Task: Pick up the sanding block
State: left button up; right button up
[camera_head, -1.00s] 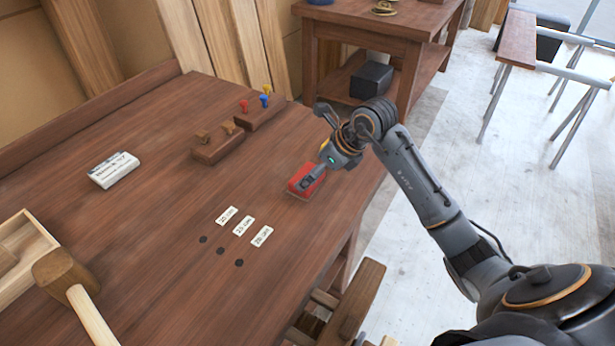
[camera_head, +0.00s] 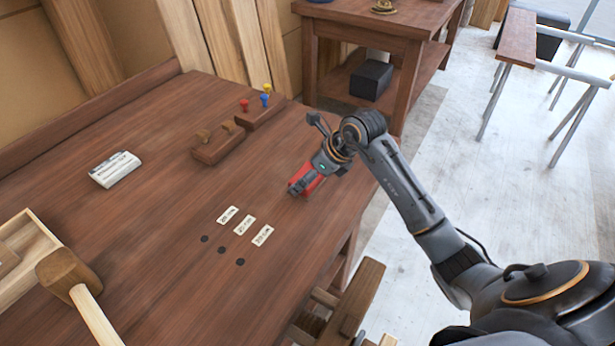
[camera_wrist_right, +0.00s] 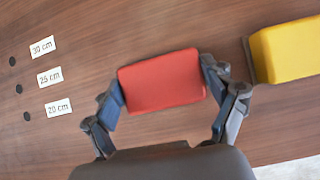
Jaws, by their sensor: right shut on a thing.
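A red block (camera_head: 311,182), a plain block that fits a sanding block, is at the right part of the workbench (camera_head: 150,230), partly hidden by my right gripper (camera_head: 303,184). In the right wrist view the red block (camera_wrist_right: 162,80) sits between the two fingers of the right gripper (camera_wrist_right: 163,77), one finger against each end. That gripper is shut on it. I cannot tell whether the block is clear of the bench top. A yellow block (camera_wrist_right: 288,50) with a dark edge lies just right of the right finger; my arm hides it in the head view. My left gripper is not in view.
Three labels (camera_head: 244,225) and three dark spots (camera_head: 221,250) lie left of the block. Wooden holders (camera_head: 218,147) with pegs stand behind. A white box (camera_head: 115,169), mallet (camera_head: 68,275) and open wooden box (camera_head: 22,250) are at left. The bench's middle is clear.

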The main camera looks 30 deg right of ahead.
aim_at(300, 172)
jog(key=shift+r, duration=0.4)
notch_tip(300, 172, up, 3)
jog(key=shift+s+f+b, duration=0.1)
jog(key=shift+b, duration=0.65)
jog(key=s+a+r+b, duration=0.2)
jog(key=s+a+r, duration=0.4)
jog(key=s+r, duration=0.3)
jog(key=s, duration=0.3)
jog(key=shift+s+a+r, duration=0.15)
jog(key=shift+a+r, duration=0.05)
jog(key=o, duration=0.7)
jog(key=shift+c, duration=0.2)
jog(key=c, duration=0.5)
